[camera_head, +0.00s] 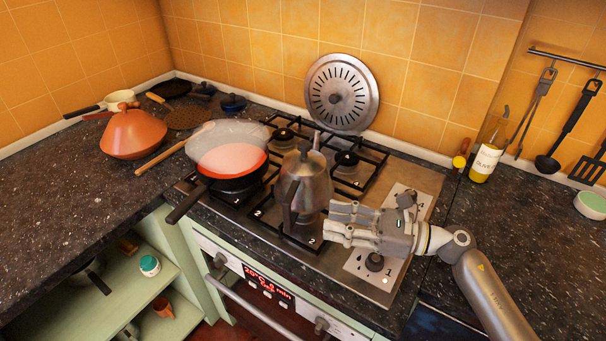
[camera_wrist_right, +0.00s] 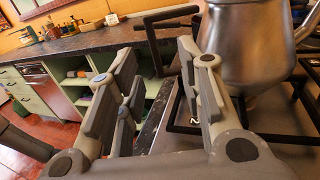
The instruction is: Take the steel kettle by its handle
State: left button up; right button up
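The steel kettle (camera_head: 313,186) stands upright on the front part of the gas hob, with its dark handle (camera_head: 289,206) toward the front left. My right gripper (camera_head: 333,222) is just right of the kettle's lower body, its fingers pointing left. In the right wrist view the kettle (camera_wrist_right: 246,48) fills the upper right and the dark angular handle (camera_wrist_right: 152,36) shows beyond the fingertips. The fingers of this gripper (camera_wrist_right: 155,58) are spread apart with nothing between them. I cannot tell whether they touch the kettle. My left gripper is not in view.
A pan (camera_head: 228,184) with a clear lid is left of the kettle. An orange tagine (camera_head: 134,134) stands on the left counter. A round perforated steel disc (camera_head: 338,94) leans against the tiles. An oil bottle (camera_head: 486,157) stands right of the hob. The front-left counter is clear.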

aim_at(288, 230)
jog(key=p+x, duration=0.1)
jog(key=x, duration=0.2)
jog(key=p+x, duration=0.2)
jog(key=x, duration=0.1)
jog(key=s+p+x, duration=0.1)
jog(key=p+x, duration=0.1)
jog(key=x, duration=0.2)
jog(key=shift+a, duration=0.1)
jog(key=shift+a+f, duration=0.1)
jog(key=shift+a, duration=0.25)
jog(key=shift+w+a+f, duration=0.1)
jog(key=shift+w+f, duration=0.05)
jog(key=c, duration=0.7)
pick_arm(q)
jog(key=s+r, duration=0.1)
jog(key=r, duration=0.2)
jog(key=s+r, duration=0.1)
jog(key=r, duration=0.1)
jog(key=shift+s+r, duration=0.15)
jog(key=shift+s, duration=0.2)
pick_arm(e)
grip_shut()
